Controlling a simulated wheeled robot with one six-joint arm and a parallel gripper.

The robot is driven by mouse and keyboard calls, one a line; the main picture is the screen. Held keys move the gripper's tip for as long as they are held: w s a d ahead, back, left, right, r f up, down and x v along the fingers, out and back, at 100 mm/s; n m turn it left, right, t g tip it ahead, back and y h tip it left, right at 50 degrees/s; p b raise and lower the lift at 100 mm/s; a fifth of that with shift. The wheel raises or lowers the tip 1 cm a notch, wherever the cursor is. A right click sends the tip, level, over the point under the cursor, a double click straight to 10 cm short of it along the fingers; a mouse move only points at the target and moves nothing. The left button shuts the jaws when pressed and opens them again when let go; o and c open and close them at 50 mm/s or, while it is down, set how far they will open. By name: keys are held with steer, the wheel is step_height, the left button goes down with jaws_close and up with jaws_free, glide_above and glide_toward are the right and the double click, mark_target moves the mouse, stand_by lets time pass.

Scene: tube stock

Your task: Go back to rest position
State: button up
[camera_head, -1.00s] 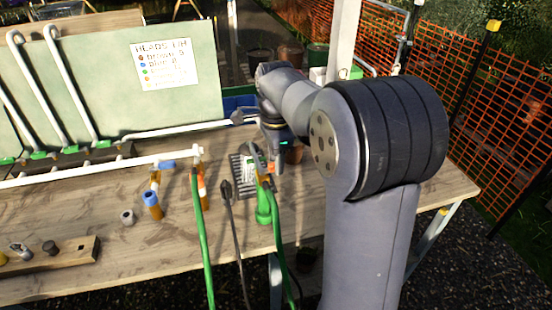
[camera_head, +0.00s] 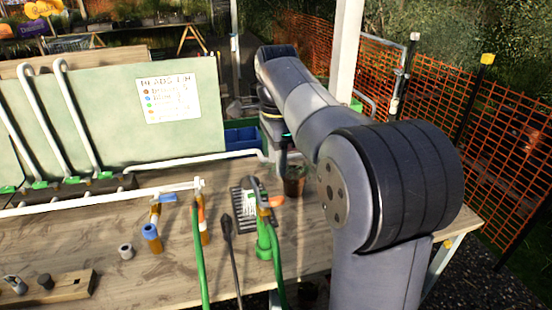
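My arm reaches from the lower right up and over the wooden bench (camera_head: 115,240). Its far end bends down at the back of the bench. My gripper (camera_head: 283,152) hangs there, small and partly hidden by my own arm. Its fingers are too unclear to show whether they are open or shut. A brown pot (camera_head: 294,183) stands on the bench just below it in the picture. A green spray handle with a hose (camera_head: 264,235) stands nearer, and I see no contact between it and my gripper.
A black brush-like head (camera_head: 243,203), an orange tube with a blue cap (camera_head: 151,238) and a grey ring (camera_head: 126,252) are on the bench. White piping (camera_head: 100,198) and a green board (camera_head: 110,115) stand behind. A white post (camera_head: 346,50) rises close to my arm. Orange netting (camera_head: 500,150) lines the right.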

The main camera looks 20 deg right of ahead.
mark_target(277, 199)
steer(key=shift+f, duration=0.15)
step_height(277, 199, down, 10)
steer(key=shift+f, duration=0.4)
steer(key=shift+r+m+b, duration=0.1)
steer(key=shift+m+b, duration=0.25)
steer(key=shift+m, duration=0.05)
steer(key=shift+r, duration=0.1)
